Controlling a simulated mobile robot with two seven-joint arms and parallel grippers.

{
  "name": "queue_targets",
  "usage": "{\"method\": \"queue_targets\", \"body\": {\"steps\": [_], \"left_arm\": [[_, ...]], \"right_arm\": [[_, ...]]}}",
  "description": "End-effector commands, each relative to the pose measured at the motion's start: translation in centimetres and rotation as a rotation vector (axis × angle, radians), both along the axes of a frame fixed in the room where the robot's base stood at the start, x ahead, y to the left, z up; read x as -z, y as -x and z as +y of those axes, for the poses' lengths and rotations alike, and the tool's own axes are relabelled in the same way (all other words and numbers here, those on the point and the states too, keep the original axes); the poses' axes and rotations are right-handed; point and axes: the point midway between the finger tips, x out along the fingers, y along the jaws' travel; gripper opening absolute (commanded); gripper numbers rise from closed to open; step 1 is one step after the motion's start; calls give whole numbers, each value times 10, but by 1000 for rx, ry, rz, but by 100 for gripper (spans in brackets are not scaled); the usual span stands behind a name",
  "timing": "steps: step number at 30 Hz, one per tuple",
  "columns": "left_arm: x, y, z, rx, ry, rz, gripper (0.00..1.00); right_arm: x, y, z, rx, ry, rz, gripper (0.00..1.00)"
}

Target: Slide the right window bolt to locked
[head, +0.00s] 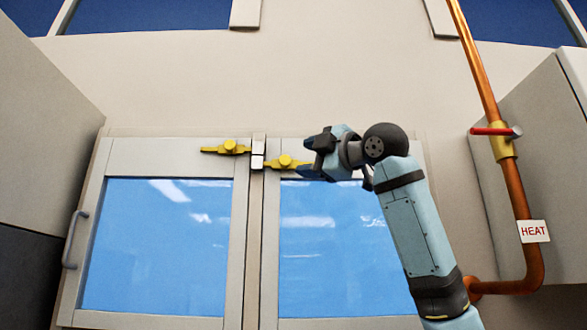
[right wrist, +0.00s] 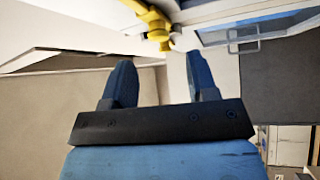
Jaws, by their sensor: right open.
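The right window bolt (head: 285,162) is yellow with a round knob, mounted at the top left corner of the right window pane. Its left end lies close to a white keeper block (head: 257,162) on the middle post; I cannot tell if it enters. My right gripper (head: 308,156) is open at the right end of this bolt. In the right wrist view, the yellow bolt and knob (right wrist: 158,34) show just beyond and between the two blue fingertips (right wrist: 160,66), with nothing held. The bolt's right end is partly hidden by the gripper. My left gripper is not in view.
A similar yellow left bolt (head: 228,148) sits on the left window frame. A copper pipe (head: 516,195) with a red-handled valve (head: 492,131) and a HEAT tag (head: 533,231) runs down the right. Grey cabinets flank both sides. The wall above the window is clear.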

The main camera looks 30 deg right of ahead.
Motion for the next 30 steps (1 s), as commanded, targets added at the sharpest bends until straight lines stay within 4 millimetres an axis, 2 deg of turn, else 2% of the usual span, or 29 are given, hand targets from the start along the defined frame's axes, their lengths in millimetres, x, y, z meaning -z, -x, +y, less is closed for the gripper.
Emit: {"method": "queue_targets", "body": {"steps": [1, 6, 12, 30], "left_arm": [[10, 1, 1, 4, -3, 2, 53], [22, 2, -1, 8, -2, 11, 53], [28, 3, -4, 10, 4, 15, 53], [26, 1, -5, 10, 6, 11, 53]], "right_arm": [[6, 13, -3, 1, 1, -3, 53], [12, 45, -9, 1, 1, -2, 53], [14, 66, -14, 0, 0, 1, 53], [14, 70, -14, -1, 1, 2, 53]]}}
